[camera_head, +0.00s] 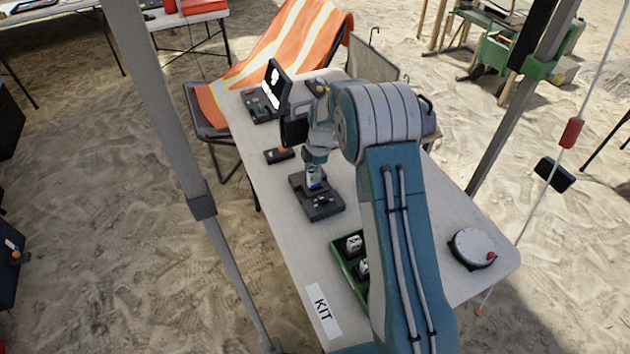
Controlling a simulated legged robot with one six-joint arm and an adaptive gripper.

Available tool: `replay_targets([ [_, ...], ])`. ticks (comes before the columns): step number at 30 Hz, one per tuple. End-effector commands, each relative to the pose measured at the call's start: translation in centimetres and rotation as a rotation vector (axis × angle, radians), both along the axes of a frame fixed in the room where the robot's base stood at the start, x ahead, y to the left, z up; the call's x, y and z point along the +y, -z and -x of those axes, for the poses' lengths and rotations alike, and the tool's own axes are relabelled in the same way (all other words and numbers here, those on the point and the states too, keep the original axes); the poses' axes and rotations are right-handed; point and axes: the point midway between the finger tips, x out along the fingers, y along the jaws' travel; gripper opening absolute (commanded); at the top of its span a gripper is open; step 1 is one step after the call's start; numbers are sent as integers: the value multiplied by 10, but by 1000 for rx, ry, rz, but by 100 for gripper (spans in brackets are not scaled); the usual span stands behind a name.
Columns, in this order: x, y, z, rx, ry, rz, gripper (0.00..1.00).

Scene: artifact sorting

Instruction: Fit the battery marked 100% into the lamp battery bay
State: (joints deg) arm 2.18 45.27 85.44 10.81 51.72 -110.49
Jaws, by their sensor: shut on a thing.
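My gripper (314,170) points down over a dark flat device (325,211) on the table. It is shut on a small battery (315,184), white with some blue, at the device's far part. I cannot tell whether the battery sits in a bay or just above it, and its marking is too small to read. White batteries (354,243) stand in a green tray (346,268), partly hidden by my arm. I cannot tell for sure which thing is the lamp; a round white device with a red knob (472,246) lies at the table's right corner.
A small dark block with an orange part (279,155) lies nearer. A KIT label (322,309) is at the front edge. Tent poles (160,110) flank the table.

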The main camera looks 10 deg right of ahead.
Motion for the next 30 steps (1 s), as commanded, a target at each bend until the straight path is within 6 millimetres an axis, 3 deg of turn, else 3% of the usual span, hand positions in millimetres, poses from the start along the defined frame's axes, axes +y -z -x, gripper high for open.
replay_targets([
  [9, -5, 38, -5, 1, 1, -1, 0],
  [19, -6, 42, -5, 0, 1, 0, 0],
  [20, -5, 41, -5, 0, 1, 0, 45],
  [21, -5, 41, -5, 0, 1, 0, 63],
  [30, -6, 41, -5, 0, 1, 0, 66],
])
